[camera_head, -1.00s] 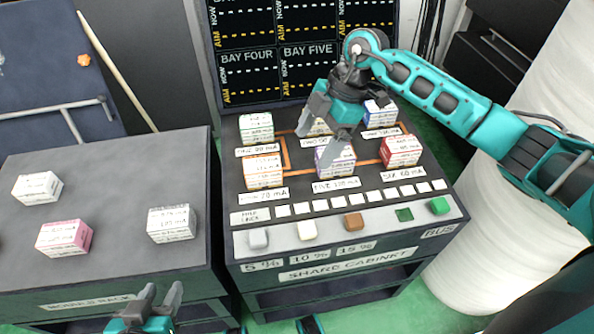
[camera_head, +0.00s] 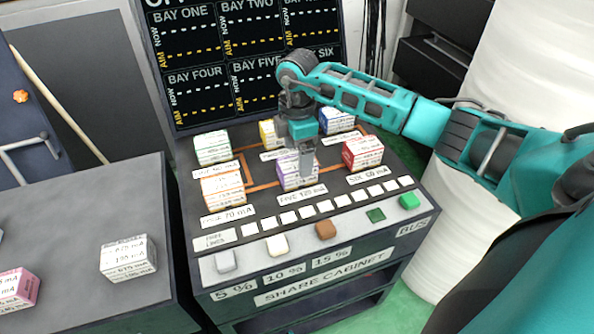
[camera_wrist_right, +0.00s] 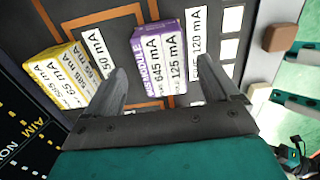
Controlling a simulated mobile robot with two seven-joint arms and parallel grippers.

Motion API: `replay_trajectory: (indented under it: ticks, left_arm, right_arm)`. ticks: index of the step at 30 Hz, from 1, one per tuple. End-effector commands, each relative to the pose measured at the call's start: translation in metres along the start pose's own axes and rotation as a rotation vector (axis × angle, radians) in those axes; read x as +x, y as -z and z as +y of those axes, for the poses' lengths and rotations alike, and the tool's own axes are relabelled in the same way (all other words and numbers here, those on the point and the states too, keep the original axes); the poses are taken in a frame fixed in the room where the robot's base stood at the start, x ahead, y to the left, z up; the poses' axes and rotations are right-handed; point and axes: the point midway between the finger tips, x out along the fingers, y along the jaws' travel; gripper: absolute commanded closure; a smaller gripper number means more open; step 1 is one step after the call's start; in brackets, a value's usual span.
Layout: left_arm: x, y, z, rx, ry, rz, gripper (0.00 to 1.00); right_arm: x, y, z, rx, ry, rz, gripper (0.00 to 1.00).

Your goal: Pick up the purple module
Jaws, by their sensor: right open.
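The purple module (camera_head: 291,170) is a white-labelled block with a purple top, in the middle of the cabinet's front row. It also shows in the right wrist view (camera_wrist_right: 158,60), where it lies between the two finger lines, a little beyond the palm. My right gripper (camera_head: 303,160) is open and points down at the module, partly covering it in the head view. In the right wrist view its fingers (camera_wrist_right: 160,85) are spread on either side of the module. I cannot tell whether they touch it. My left gripper is out of view.
The orange module (camera_head: 222,190) stands left of the purple one, the red module (camera_head: 362,153) right. Green (camera_head: 212,148), yellow (camera_head: 268,134) and blue (camera_head: 337,119) modules stand behind. White tiles and coloured buttons line the cabinet front. A rack (camera_head: 70,215) with white and pink modules is at left.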

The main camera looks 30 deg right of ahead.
Motion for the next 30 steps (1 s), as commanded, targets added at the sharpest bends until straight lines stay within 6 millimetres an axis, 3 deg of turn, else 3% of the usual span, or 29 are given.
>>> replay_trajectory:
  ticks: [6, 15, 30]
  left_arm:
    - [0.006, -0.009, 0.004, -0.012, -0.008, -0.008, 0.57]
    - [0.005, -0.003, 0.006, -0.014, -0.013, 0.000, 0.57]
    - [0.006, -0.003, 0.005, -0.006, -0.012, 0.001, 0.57]
  right_arm:
    - [0.037, 0.002, -0.003, 0.001, 0.002, 0.000, 0.12]
    - [0.041, 0.002, -0.002, -0.001, 0.000, 0.001, 0.13]
    - [0.041, 0.002, -0.002, -0.001, 0.000, 0.001, 0.61]
